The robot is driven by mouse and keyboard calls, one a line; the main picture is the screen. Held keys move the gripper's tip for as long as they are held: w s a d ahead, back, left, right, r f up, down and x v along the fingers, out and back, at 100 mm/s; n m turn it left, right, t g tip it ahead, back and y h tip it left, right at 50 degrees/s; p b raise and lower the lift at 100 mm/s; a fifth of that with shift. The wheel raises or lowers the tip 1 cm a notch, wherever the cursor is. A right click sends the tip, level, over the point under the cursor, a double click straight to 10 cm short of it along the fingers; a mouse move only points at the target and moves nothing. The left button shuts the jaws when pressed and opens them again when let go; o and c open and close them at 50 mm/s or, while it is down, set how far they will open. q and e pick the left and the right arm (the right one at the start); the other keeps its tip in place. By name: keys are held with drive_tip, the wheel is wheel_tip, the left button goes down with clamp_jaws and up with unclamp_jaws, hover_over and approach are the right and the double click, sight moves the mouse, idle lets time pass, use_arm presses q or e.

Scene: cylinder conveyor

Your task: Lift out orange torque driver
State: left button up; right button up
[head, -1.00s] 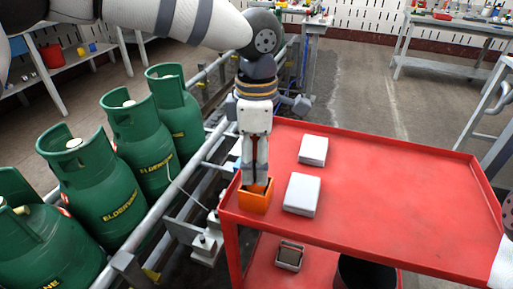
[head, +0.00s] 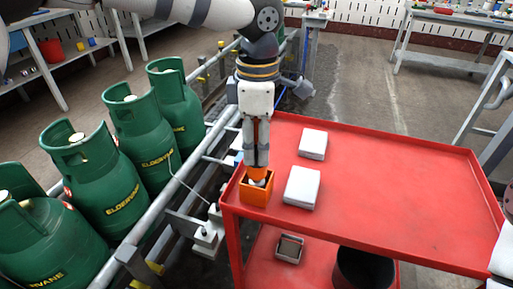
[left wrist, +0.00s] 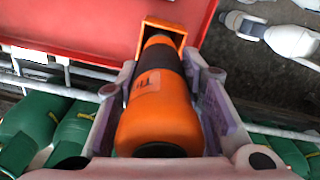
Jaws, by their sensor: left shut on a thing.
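The orange torque driver (left wrist: 160,107), with a dark band around its body, lies between the fingers of my left gripper (left wrist: 158,95) in the left wrist view. My left gripper (head: 256,160) is shut on it, pointing down over the orange box-shaped holder (head: 256,195) at the trolley's near left corner. Part of the driver (head: 257,172) shows below the fingertips in the head view, and its lower end is hidden in the holder. The holder also shows in the left wrist view (left wrist: 178,29).
The red trolley (head: 390,195) carries two pale boxes, one (head: 302,187) close right of the holder and one (head: 313,144) farther back. Its right top is clear. Green gas cylinders (head: 145,142) stand left behind a conveyor rail (head: 160,210).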

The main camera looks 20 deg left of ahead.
use_arm(q)
drive_tip(key=shift+r+p, duration=0.5)
drive_tip(key=shift+r, duration=2.3)
